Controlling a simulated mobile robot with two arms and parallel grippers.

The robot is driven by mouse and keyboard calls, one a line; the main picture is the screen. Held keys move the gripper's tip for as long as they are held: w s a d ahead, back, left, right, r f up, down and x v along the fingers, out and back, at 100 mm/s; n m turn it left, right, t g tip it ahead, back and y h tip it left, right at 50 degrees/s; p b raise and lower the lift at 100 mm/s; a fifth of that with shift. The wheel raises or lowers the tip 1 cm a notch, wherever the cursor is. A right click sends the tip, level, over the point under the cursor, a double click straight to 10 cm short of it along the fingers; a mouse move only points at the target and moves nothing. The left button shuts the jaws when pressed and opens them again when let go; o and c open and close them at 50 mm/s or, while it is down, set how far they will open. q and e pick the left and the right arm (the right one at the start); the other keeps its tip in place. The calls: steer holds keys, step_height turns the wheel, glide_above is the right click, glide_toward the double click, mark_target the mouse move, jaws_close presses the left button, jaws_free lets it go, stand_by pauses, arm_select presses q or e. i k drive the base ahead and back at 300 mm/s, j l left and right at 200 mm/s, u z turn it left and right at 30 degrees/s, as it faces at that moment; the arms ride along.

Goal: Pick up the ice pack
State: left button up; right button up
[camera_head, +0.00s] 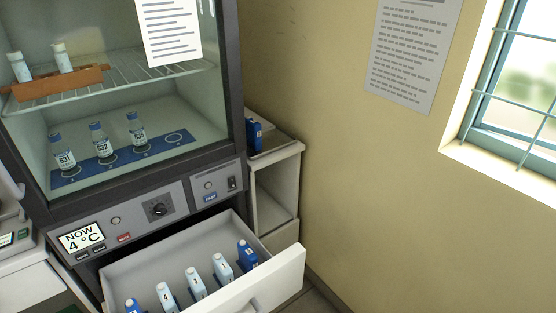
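Several upright pack-like items stand in a row in the open white drawer (283,277) below the glass cabinet. A dark blue one (247,256) is at the right end and another blue one (133,306) at the left end. Pale blue ones (222,269) stand between them. A separate blue pack (254,135) stands on the white side cabinet right of the glass cabinet. I cannot tell for certain which of these is called the ice pack. Neither of my grippers is in view.
The glass cabinet holds labelled bottles on a blue mat (70,179) and vials in a brown rack (58,84) on a wire shelf. The drawer juts out in front. The wall and window (518,80) are at right.

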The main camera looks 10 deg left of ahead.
mark_target(224, 273)
steer(key=u, duration=0.9)
